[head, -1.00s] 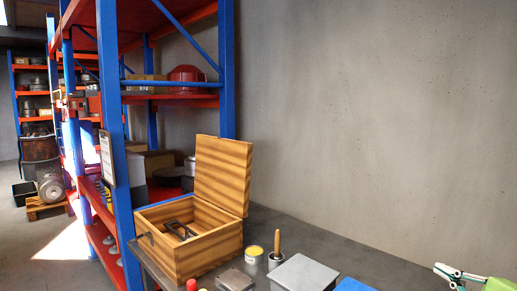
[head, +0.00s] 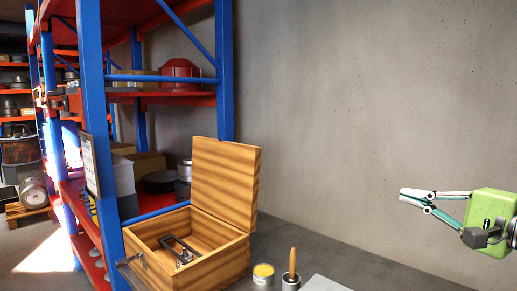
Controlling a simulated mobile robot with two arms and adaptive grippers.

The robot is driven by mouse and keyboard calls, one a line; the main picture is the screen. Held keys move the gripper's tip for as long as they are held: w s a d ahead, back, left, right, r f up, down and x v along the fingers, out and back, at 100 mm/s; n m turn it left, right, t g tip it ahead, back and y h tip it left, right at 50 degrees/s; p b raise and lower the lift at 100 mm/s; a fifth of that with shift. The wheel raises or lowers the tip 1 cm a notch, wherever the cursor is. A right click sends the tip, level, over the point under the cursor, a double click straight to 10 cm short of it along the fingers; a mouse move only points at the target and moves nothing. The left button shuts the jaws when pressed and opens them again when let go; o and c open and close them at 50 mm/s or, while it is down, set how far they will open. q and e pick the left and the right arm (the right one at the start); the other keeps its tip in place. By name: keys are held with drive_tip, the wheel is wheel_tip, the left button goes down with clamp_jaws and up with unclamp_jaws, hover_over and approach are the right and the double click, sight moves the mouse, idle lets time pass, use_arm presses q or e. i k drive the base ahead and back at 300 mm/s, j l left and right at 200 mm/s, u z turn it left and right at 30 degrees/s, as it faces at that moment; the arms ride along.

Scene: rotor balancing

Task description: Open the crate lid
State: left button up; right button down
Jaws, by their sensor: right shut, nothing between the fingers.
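The wooden crate (head: 199,268) stands on the grey bench at the lower middle of the head view. Its lid (head: 226,182) is raised and stands upright at the crate's back right side, so the inside shows. A dark metal part (head: 180,248) lies inside, and a metal latch (head: 130,259) shows on the crate's left front. My right gripper (head: 404,194) is at the right, raised in front of the wall and well apart from the crate and lid. Its fingers are shut and empty. My left gripper is not in view.
A tin with yellow contents (head: 263,276) and a pot with a wooden-handled brush (head: 291,270) stand right of the crate. A blue and red shelf rack (head: 92,130) rises behind it at left. The bench (head: 330,252) is bare along the wall.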

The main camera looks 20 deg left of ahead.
sight(225, 181)
drive_tip(key=i+j, duration=0.25)
drive_tip(key=j, duration=0.15)
drive_tip(key=i+j, duration=0.2)
drive_tip(key=j, duration=0.2)
drive_tip(key=i+j, duration=0.25)
drive_tip(key=j, duration=0.15)
drive_tip(key=i+j, duration=0.2)
drive_tip(key=j, duration=0.15)
